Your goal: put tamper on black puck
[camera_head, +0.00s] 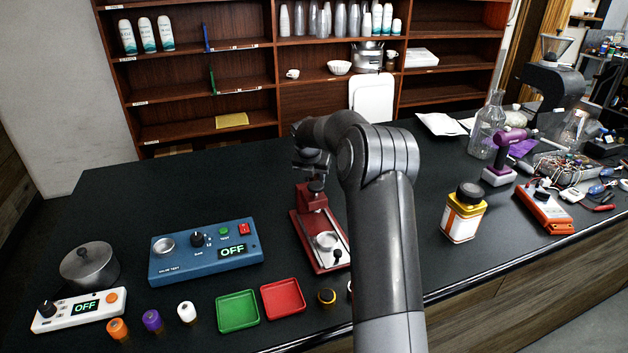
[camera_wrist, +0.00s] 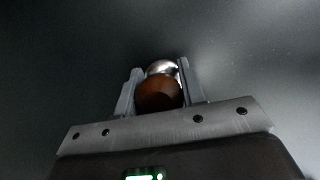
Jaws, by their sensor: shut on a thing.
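The tamper (camera_wrist: 158,95) shows in the wrist view as a rounded brown handle with a shiny metal part beyond it. My gripper (camera_wrist: 160,74) is shut on it, with one finger on each side. In the head view my arm reaches over the counter and its dark wrist end (camera_head: 310,156) is above and behind the red stand; the tamper cannot be made out there. I cannot pick out the black puck for certain. The wrist view shows only a plain dark surface beyond the tamper.
The red stand (camera_head: 304,226) with a metal cup is close to my arm. A yellow-white bottle (camera_head: 462,215) stands right of my arm.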

